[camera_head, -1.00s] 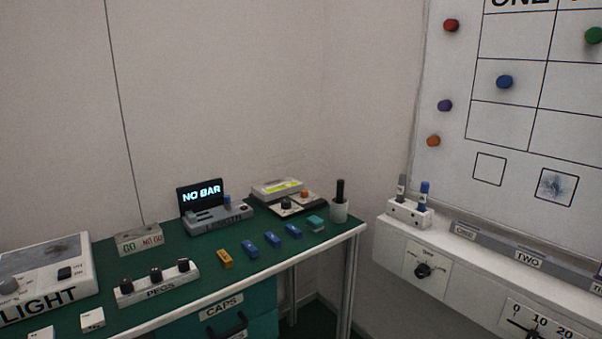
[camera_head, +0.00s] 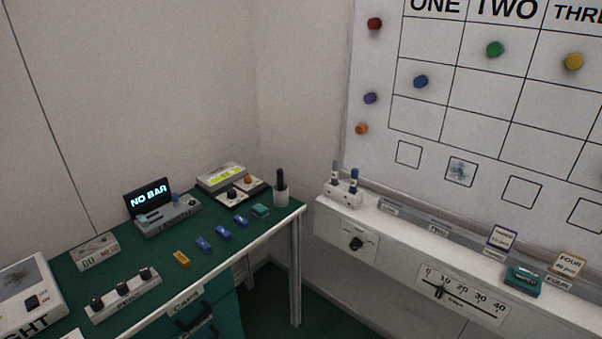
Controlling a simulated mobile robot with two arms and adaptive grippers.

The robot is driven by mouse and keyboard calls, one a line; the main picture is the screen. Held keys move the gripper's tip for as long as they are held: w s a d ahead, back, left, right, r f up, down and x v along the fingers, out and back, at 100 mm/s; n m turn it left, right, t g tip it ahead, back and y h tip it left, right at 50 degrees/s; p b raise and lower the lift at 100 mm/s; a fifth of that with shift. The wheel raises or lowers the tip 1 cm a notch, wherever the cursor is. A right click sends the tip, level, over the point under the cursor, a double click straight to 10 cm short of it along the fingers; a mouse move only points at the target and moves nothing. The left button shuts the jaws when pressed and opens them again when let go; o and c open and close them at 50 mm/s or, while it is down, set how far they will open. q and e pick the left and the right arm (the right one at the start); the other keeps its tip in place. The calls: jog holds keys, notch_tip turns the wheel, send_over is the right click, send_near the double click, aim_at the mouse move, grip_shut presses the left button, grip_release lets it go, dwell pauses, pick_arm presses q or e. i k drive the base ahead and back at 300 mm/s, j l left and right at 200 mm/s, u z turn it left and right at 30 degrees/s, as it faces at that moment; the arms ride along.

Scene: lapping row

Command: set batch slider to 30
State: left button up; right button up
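The batch slider (camera_head: 463,295) is a white plate with a scale from 0 to 40 on the front of the white ledge under the whiteboard, at lower right. Its dark knob (camera_head: 440,292) stands near the 10 mark, left of 20 and 30. The small lettering below the slot is too small to read surely. Neither of my grippers shows in the head view.
A rotary knob (camera_head: 356,243) sits left of the slider on the same ledge. A teal block (camera_head: 523,281) and cards stand on the ledge above right. A green table (camera_head: 226,257) with blocks and devices is at left. Floor shows between table and ledge.

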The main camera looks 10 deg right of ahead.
aim_at(439, 291)
jog(key=z, duration=1.5)
